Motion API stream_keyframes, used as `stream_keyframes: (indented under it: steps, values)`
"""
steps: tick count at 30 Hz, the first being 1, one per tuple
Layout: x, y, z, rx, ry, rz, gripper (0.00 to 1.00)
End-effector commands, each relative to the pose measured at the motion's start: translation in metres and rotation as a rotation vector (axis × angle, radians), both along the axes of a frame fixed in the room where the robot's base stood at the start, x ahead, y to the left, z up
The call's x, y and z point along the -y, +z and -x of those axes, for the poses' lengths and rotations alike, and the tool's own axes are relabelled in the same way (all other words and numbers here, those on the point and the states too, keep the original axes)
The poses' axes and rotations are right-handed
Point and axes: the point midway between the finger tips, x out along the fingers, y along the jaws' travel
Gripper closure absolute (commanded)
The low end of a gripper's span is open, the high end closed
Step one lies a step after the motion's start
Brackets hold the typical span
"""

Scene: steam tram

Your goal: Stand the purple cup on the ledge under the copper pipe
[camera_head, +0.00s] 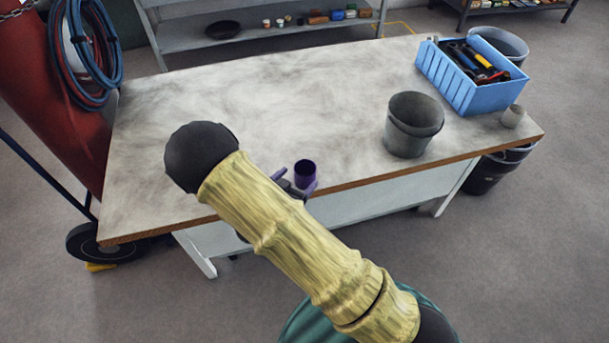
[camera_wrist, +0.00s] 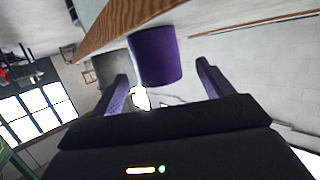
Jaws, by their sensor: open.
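The purple cup (camera_head: 306,170) stands upright on the workbench close to its front edge, with its dark open mouth upward. It shows large in the wrist view (camera_wrist: 155,55). My gripper (camera_head: 295,182) is open at the front edge of the bench, right by the cup. In the wrist view my gripper's two purple fingers (camera_wrist: 162,72) are spread to either side of the cup, with a gap on the right; I cannot tell how deep it sits between them. My arm hides part of the gripper in the head view. No ledge or copper pipe is in view.
The workbench (camera_head: 250,95) has wide free room at left and middle. A grey bucket (camera_head: 408,140), a blue tool crate (camera_head: 470,92) and a small pale cup (camera_head: 513,116) stand at its right. A shelf (camera_head: 270,40) stands behind, and a hose coil (camera_head: 92,55) hangs at left.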

Motion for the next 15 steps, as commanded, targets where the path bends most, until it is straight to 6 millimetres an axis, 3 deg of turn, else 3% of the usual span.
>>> stream_keyframes:
  steps: [10, 15]
  values:
    - [0.023, -0.015, -0.034, 0.001, -0.002, 0.001, 0.21]
    - [0.026, -0.018, -0.04, 0.0, 0.0, 0.001, 0.21]
